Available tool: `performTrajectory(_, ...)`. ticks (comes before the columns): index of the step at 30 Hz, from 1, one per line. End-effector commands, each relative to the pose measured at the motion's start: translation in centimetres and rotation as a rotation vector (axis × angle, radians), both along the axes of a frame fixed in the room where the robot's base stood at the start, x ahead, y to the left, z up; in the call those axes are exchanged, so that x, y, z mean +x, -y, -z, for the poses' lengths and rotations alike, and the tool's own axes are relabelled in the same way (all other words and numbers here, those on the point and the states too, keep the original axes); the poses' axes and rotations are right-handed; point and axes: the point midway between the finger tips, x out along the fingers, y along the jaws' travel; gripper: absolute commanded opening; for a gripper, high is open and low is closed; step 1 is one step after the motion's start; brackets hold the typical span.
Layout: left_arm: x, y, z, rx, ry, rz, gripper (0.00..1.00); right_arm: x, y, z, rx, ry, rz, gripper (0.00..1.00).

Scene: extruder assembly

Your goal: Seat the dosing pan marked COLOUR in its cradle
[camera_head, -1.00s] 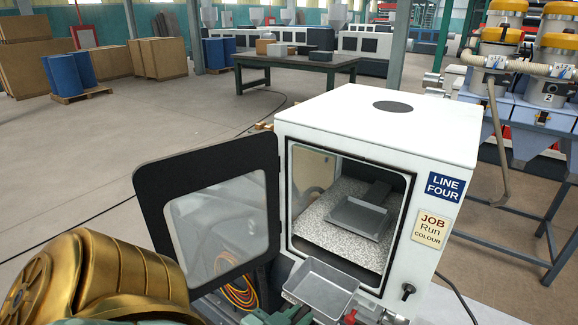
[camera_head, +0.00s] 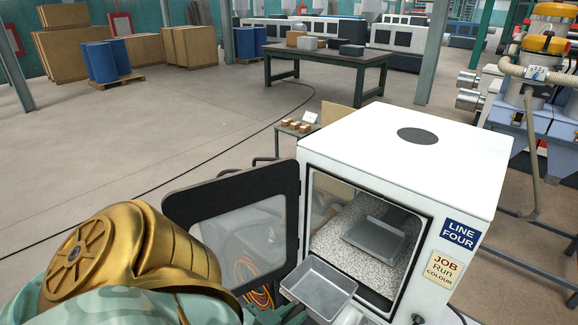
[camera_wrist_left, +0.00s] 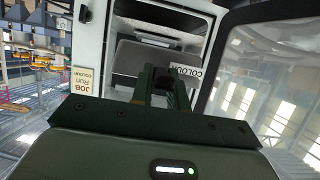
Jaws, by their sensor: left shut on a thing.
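A grey metal pan (camera_head: 318,288) is held level in front of the open cabinet, low in the head view. My left gripper (camera_head: 292,316) shows only as a bit of green at the bottom edge. In the left wrist view its dark fingers (camera_wrist_left: 165,88) are shut at the pan (camera_wrist_left: 140,60), beside a white tag (camera_wrist_left: 185,72) reading COLOUR, upside down. Inside the cabinet, a second grey tray-shaped piece (camera_head: 375,235) sits on a speckled slab (camera_head: 337,244); I cannot tell whether it is the cradle or another pan. My right gripper is not in view.
The white cabinet (camera_head: 410,150) carries LINE FOUR and JOB Run COLOUR signs. Its windowed door (camera_head: 232,190) stands open to the left, close to my left arm. The front opening is clear between its frame sides. A small table with boxes (camera_head: 300,127) stands behind.

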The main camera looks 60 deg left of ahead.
Motion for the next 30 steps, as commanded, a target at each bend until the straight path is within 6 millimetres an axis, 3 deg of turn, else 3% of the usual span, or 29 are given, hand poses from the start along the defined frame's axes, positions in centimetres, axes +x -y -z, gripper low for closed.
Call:
performTrajectory(6, 2.1, -0.6, -0.6, 0.001, 0.003, 0.001, 0.0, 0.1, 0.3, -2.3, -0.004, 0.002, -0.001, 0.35)
performTrajectory(16, 5.2, -1.6, -0.5, 0.0, 0.002, 0.001, 0.0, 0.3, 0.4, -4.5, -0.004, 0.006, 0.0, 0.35)
performTrajectory(30, 9.5, -3.0, -0.1, 0.001, 0.003, 0.001, 0.0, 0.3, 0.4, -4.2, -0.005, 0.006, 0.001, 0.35)
